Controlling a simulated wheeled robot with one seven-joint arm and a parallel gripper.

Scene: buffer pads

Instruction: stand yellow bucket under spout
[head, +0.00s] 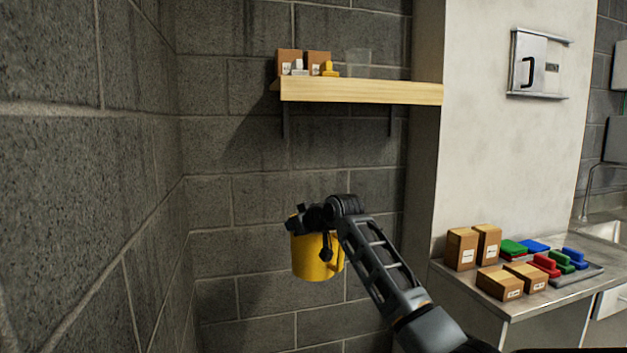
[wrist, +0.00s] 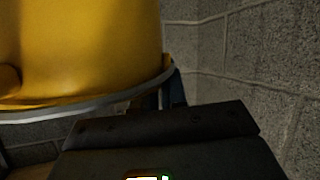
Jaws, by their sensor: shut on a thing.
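The yellow bucket (head: 316,258) hangs in the air in the middle of the head view, in front of the block wall. My gripper (head: 312,222) is at the bucket's top and is shut on it. In the wrist view the bucket (wrist: 85,50) fills the upper left, with a grey rim along its lower edge there. The dark gripper body (wrist: 165,140) lies below it in that view. The exact spot where the fingers meet the bucket is hidden. I cannot make out a spout in either view.
A wooden shelf (head: 360,92) above the bucket holds cartons and a yellow item. At right, a metal counter (head: 520,305) carries cartons (head: 462,248) and several red, green and blue items. A block wall (head: 80,200) stands close on the left. A sink (head: 608,230) shows at far right.

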